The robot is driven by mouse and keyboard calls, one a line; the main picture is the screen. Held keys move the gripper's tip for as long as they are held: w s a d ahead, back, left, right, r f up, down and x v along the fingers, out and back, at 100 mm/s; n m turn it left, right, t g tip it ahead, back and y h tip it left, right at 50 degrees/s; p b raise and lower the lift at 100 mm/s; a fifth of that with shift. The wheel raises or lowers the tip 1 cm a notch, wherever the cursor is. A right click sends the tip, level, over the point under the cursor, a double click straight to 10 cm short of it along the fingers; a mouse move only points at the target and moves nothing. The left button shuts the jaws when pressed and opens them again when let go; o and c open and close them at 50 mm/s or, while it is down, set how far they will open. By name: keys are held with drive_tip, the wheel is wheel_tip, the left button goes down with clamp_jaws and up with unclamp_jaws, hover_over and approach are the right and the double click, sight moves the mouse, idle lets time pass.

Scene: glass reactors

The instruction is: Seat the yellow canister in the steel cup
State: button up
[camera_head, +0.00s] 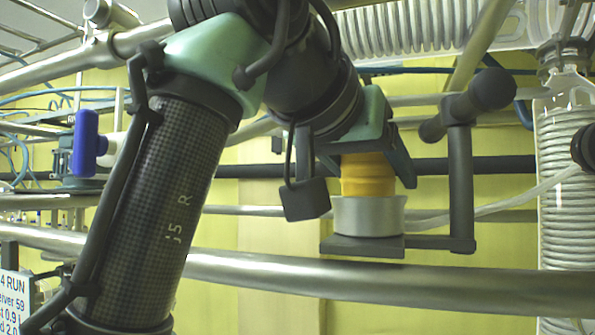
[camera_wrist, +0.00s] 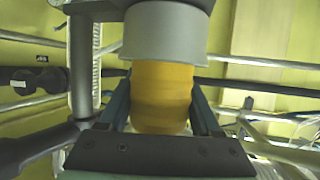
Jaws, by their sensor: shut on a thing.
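The yellow canister (camera_head: 367,174) is upright in the head view, with its lower end at the mouth of the steel cup (camera_head: 369,217). The cup's rim hides that lower end, so how deep it sits cannot be told. The cup rests on a dark bracket plate (camera_head: 362,246). My gripper (camera_head: 375,165) comes from above and is shut on the canister's upper part. In the wrist view my gripper's fingers (camera_wrist: 163,108) flank the yellow canister (camera_wrist: 162,95), and the grey cup (camera_wrist: 165,35) covers its far end.
A dark post with a round knob (camera_head: 490,90) stands right of the cup, joined to the plate. A thick steel rail (camera_head: 400,280) runs below the plate. A glass coil column (camera_head: 567,180) stands at the right. A blue valve handle (camera_head: 86,143) is at the left.

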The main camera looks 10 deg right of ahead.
drive_tip(key=o, duration=1.5)
drive_tip(key=shift+f, duration=0.1)
drive_tip(key=shift+v, duration=3.55)
drive_tip(key=shift+s+f+v, duration=0.25)
drive_tip(key=shift+f+v, duration=0.05)
drive_tip(key=shift+v, duration=1.45)
drive_tip(key=shift+s+f+v, duration=0.25)
drive_tip(key=shift+v, duration=1.5)
drive_tip(key=shift+s+f+v, duration=0.25)
drive_tip(key=shift+f+v, duration=0.05)
drive_tip(key=shift+v, duration=1.45)
drive_tip(key=shift+d, duration=0.2)
